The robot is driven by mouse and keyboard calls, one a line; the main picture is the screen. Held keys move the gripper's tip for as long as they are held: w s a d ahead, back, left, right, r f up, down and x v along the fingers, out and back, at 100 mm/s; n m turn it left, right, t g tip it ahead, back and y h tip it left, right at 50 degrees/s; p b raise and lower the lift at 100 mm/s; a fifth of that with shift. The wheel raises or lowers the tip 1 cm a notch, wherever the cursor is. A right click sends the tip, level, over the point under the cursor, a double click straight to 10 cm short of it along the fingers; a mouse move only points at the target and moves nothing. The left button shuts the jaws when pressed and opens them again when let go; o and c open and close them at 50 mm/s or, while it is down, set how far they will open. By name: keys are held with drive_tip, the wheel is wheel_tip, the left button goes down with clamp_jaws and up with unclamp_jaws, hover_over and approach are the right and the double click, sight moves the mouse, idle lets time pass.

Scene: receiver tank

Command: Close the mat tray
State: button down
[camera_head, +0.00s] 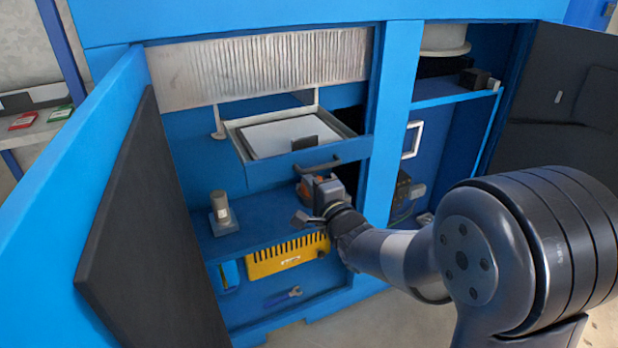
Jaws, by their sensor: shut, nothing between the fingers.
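The mat tray (297,170) is a shallow blue drawer with a light rim, standing partly pulled out of the left half of the blue cabinet. A flat white-grey mat (275,138) lies in it, with a small dark upright piece near the front. A dark bar handle (322,166) is on the tray's front. My gripper (312,188) is shut and empty, just below and in front of the handle. I cannot tell whether it touches the tray. The fingertips are small and partly hidden by the wrist.
A dark-lined left door (145,230) and a dark right door (565,100) stand open. Below the tray, a grey cylinder (222,210) stands on a blue shelf, above a yellow slotted box (287,256) and a wrench (283,297). A ribbed metal panel (260,70) hangs above.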

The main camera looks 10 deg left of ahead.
drive_tip(key=shift+w+a, duration=0.3)
drive_tip(key=shift+w, duration=0.05)
